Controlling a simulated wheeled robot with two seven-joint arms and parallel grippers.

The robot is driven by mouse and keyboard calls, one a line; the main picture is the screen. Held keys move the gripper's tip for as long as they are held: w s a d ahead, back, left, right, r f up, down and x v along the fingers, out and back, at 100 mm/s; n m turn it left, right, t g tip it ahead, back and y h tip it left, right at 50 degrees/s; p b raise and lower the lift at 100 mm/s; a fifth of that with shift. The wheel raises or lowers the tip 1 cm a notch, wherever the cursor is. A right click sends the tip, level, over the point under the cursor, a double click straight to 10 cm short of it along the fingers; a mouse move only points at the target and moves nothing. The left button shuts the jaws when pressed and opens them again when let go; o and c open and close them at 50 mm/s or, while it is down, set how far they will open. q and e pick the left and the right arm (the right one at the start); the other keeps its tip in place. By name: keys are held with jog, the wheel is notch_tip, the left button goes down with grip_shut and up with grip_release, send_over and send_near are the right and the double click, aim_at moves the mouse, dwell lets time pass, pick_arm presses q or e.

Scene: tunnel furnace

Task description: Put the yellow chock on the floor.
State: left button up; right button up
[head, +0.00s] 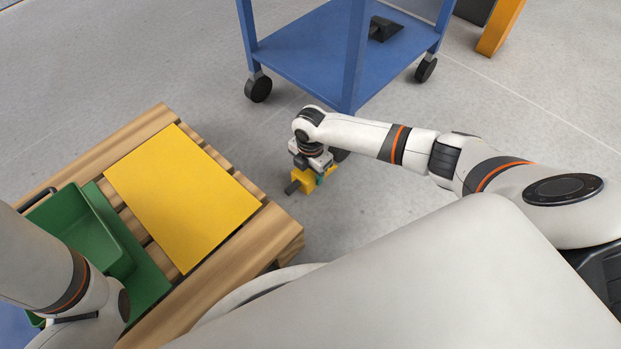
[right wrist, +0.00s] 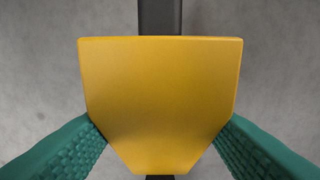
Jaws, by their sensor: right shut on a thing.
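The yellow chock (head: 304,179) is in my right gripper (head: 319,181), low over the grey floor between the pallet and the blue cart. In the right wrist view the chock (right wrist: 160,95) fills the middle, and the two green fingers (right wrist: 160,135) press on its left and right sides. A dark bar shows at its top and bottom edges. I cannot tell whether the chock touches the floor (head: 400,220). My left arm comes in at the lower left, but its gripper is out of view.
A wooden pallet (head: 255,245) with a yellow sheet (head: 182,195) and a green bin (head: 75,235) stands at the left. A blue wheeled cart (head: 320,50) with a black object (head: 383,28) on its shelf stands behind my right gripper. Bare floor lies right of it.

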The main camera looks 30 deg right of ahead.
aim_at(310, 177)
notch_tip(310, 177, down, 3)
jog(key=shift+f+b, duration=0.15)
jog(key=shift+b, duration=1.05)
jog(key=o, duration=0.9)
jog(key=shift+c, duration=0.2)
jog(key=o, duration=0.4)
jog(key=shift+o, duration=0.2)
